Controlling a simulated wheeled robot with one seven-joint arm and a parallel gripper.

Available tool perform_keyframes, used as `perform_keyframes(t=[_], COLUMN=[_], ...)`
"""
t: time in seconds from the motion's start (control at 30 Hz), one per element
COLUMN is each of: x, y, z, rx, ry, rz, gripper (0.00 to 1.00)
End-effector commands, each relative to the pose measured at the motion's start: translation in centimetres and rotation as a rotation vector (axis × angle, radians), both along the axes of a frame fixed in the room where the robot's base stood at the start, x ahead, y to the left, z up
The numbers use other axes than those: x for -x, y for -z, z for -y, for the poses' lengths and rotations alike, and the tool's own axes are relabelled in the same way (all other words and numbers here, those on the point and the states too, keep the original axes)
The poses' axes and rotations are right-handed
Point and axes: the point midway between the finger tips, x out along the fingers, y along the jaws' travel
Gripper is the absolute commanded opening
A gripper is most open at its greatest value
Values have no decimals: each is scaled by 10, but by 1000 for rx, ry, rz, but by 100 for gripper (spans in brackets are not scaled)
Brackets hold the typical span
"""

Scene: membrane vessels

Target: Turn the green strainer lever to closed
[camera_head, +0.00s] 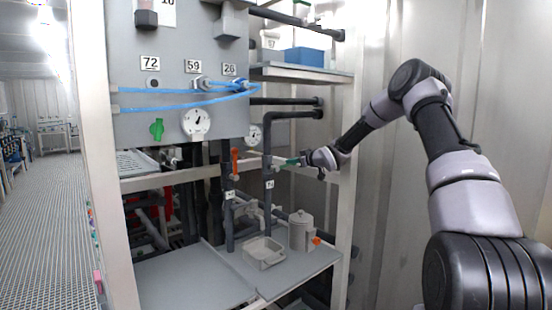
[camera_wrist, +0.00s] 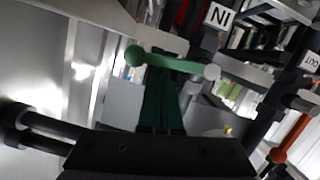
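The green lever (camera_wrist: 175,63) lies across the upper middle of the wrist view, with a ball-shaped end at left and a pale round end at right. My gripper (camera_wrist: 168,84) points at it from below, its dark fingers close together at the lever's middle. I cannot tell whether the fingers are around the lever or just short of it. In the head view the green lever (camera_head: 287,161) is a small strip beside the dark pipe. My gripper (camera_head: 303,160) is right against it from the right.
An orange lever (camera_head: 235,162) stands upright on a pipe to the left. A green valve handle (camera_head: 157,129) is on the grey panel (camera_head: 180,75). A rack post (camera_head: 349,200) is close to my arm.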

Motion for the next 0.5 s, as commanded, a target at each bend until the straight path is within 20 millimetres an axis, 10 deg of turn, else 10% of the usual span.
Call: perform_keyframes(t=[0.5], x=[-2], y=[5], z=[2], rx=[1], ry=[0], rz=[2], gripper=[0])
